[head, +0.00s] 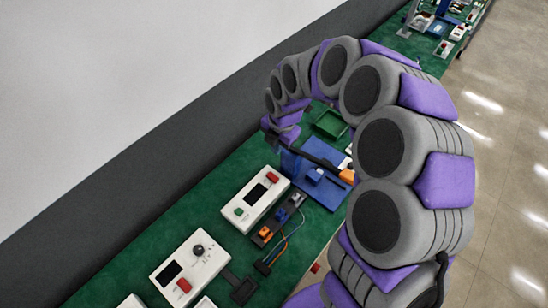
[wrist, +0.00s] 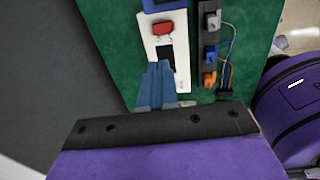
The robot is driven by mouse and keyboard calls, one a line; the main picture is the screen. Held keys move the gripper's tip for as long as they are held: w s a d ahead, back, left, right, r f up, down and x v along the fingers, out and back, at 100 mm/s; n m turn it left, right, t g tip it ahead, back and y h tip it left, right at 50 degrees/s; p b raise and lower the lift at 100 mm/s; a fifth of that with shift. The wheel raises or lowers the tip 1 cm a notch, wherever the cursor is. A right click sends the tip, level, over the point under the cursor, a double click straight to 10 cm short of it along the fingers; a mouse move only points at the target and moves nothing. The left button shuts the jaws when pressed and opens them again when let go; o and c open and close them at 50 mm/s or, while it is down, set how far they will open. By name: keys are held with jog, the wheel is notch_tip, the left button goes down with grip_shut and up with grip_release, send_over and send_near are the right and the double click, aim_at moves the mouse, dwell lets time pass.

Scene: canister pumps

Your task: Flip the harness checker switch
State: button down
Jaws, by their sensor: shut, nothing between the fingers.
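The harness checker appears to be the white box with a red switch-like part and a dark screen (head: 255,198); it also shows in the wrist view (wrist: 152,44). Its red part (wrist: 162,28) lies toward the top of the wrist view, beyond my fingertips. My gripper (wrist: 158,68) is shut and empty, its blue fingers overlapping the lower end of the box and part of the screen. I cannot tell whether they touch it. A green button (head: 238,211) shows in the head view; in the wrist view my fingers cover that end.
Beside the box is a black strip (wrist: 209,82) with grey, blue and orange connectors and coloured wires (wrist: 229,66). A second white box with a knob (head: 189,266) stands nearer on the green bench. A blue fixture (head: 325,186) stands farther along. A dark wall borders the left.

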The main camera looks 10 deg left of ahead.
jog(key=shift+w+a+f, duration=0.15)
jog(key=shift+a+f, duration=0.05)
jog(key=shift+f, duration=0.4)
jog(key=shift+w+a+f, duration=0.15)
jog(key=shift+a+f, duration=0.05)
jog(key=shift+f, duration=0.35)
